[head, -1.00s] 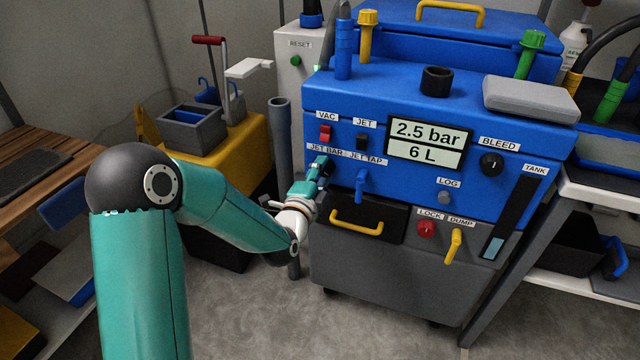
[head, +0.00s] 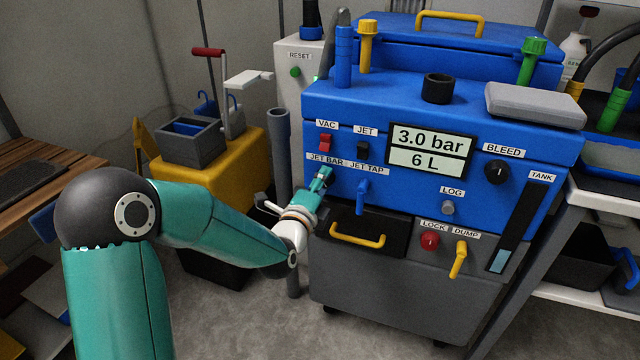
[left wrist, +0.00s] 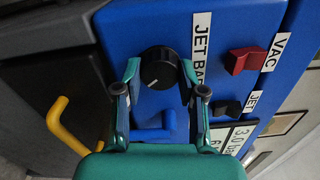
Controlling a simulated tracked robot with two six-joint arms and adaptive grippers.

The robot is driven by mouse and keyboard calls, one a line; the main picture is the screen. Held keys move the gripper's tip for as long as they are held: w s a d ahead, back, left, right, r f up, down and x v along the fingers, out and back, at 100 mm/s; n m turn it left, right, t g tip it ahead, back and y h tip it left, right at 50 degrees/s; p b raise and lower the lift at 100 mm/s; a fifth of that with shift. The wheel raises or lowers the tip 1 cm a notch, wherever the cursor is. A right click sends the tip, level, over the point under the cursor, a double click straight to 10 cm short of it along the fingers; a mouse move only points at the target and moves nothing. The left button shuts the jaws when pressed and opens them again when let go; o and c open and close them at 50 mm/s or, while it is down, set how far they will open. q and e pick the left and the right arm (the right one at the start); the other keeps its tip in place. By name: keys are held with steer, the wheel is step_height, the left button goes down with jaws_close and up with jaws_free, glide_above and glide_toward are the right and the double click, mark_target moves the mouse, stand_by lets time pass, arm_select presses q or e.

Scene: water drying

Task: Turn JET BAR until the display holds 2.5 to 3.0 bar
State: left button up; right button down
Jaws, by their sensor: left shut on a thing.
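The JET BAR knob (left wrist: 159,68) is black and round with a white pointer mark, on the blue panel in the left wrist view. My left gripper (left wrist: 160,75) has a finger on each side of the knob and is shut on it. In the head view my left gripper (head: 322,180) hides the knob below the JET BAR label (head: 325,159). The display (head: 430,150) reads 3.0 bar on top and 6 L below. My right gripper is not in view.
Near the knob are the red VAC switch (head: 325,143), the black JET switch (head: 363,148) and the blue JET TAP lever (head: 362,195). A yellow drawer handle (head: 357,238) juts out below. The BLEED knob (head: 496,172) is right of the display.

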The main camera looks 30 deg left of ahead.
arm_select(q)
steer(key=shift+d+f, duration=0.25)
steer(key=shift+d, duration=0.05)
steer(key=o, duration=1.1)
steer(key=shift+o, duration=0.2)
steer(key=shift+a+r, duration=0.1)
steer(key=shift+a, duration=0.05)
steer(key=v, duration=0.7)
steer(key=shift+s, duration=0.2)
